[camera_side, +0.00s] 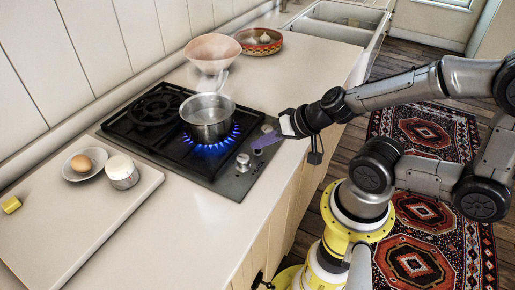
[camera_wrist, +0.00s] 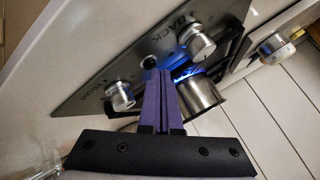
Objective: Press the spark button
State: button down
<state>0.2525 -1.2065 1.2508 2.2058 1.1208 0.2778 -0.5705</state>
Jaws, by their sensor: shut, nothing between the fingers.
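The black gas hob (camera_side: 130,128) is set in the counter, with a steel control strip (camera_side: 232,182) along its near side. Two metal knobs stand on the strip: one nearer (camera_side: 243,162) and one farther (camera_side: 267,129). In the wrist view one knob (camera_wrist: 198,42) is beside the word BACK and the other (camera_wrist: 120,96) is towards the left. My gripper (camera_side: 257,146) is shut and empty, its purple fingers over the strip between the knobs. Its fingertips (camera_wrist: 158,74) point at the strip; I cannot tell whether they touch it.
A steel pot (camera_side: 207,122) stands on the front burner over a lit blue flame (camera_side: 211,146). A pink bowl (camera_side: 212,50) and a patterned bowl (camera_side: 259,41) stand behind. A board (camera_side: 70,225) at left carries an egg on a dish (camera_side: 85,164) and a white-topped jar (camera_side: 122,172).

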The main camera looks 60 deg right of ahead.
jog(key=shift+r, duration=0.2)
jog(key=shift+r, duration=0.1)
jog(key=shift+r, duration=2.95)
jog(key=s+a+r+n+y, duration=0.2)
jog(key=a+r+n, duration=0.3)
jog(key=r, duration=0.2)
jog(key=s+d+n+g+h, duration=0.2)
jog(key=s+d+g+h, duration=0.1)
jog(key=s, duration=0.4)
jog(key=shift+s+d+n+g, duration=0.3)
jog(key=shift+s+d+n, duration=0.1)
jog(key=shift+d, duration=0.05)
